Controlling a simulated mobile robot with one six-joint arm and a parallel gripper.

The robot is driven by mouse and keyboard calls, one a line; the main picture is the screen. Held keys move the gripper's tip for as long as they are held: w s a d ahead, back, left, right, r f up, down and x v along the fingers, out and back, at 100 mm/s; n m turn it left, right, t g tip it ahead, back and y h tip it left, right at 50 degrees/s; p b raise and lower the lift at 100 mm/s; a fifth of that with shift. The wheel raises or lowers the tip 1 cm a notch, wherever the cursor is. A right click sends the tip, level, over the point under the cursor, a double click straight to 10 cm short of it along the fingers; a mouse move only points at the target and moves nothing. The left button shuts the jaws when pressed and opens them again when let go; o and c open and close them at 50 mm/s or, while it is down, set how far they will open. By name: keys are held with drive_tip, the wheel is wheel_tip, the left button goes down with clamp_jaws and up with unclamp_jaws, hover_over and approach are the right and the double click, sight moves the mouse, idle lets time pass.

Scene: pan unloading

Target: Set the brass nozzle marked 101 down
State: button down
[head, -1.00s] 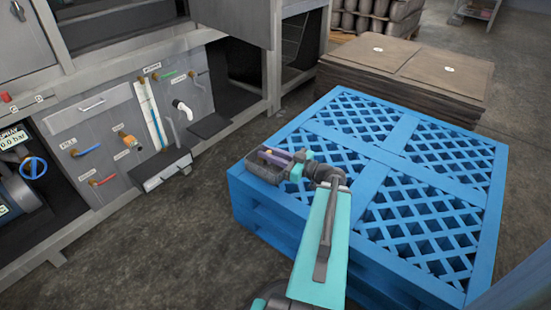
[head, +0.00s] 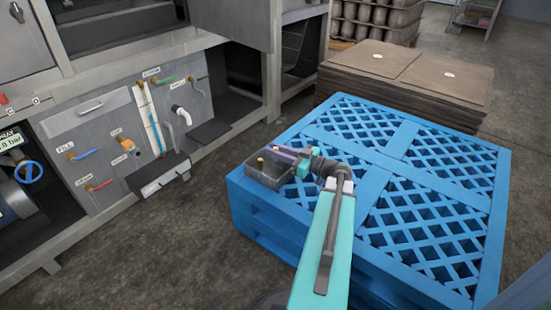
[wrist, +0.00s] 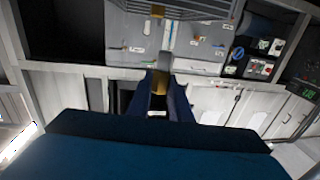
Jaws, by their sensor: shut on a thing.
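My gripper (head: 276,150) is shut on a small brass nozzle (wrist: 158,86), which shows between the dark blue fingers in the wrist view. It is above a small grey tray (head: 254,176) on the near left corner of the blue pallet. Another small brass piece (head: 261,160) shows at the tray, left of and below my fingertips. In the wrist view, a brass piece (wrist: 157,11) also shows at the top edge. I cannot read the mark 101 on any piece. The fingers and tray wall hide part of the tray's inside.
The blue pallet (head: 425,190) has a lattice top, bare to the right. A stack of brown sheets (head: 400,75) stands behind it. A cabinet panel (head: 95,155) with coloured valve handles and a small grey ledge (head: 158,175) is at left, across open floor.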

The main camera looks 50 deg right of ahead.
drive_tip(key=shift+d, duration=0.1)
drive_tip(key=shift+w+d+f, duration=0.1)
drive_tip(key=shift+w+d, duration=0.05)
drive_tip(key=shift+d, duration=0.35)
drive_tip(key=shift+a+f+b, duration=0.15)
drive_tip(key=shift+f+b, duration=0.85)
drive_tip(key=shift+f, duration=0.7)
drive_tip(key=shift+f+b, duration=0.65)
drive_tip(key=shift+b, duration=0.3)
drive_tip(key=c, duration=1.6)
unclamp_jaws()
drive_tip(key=shift+r, duration=0.2)
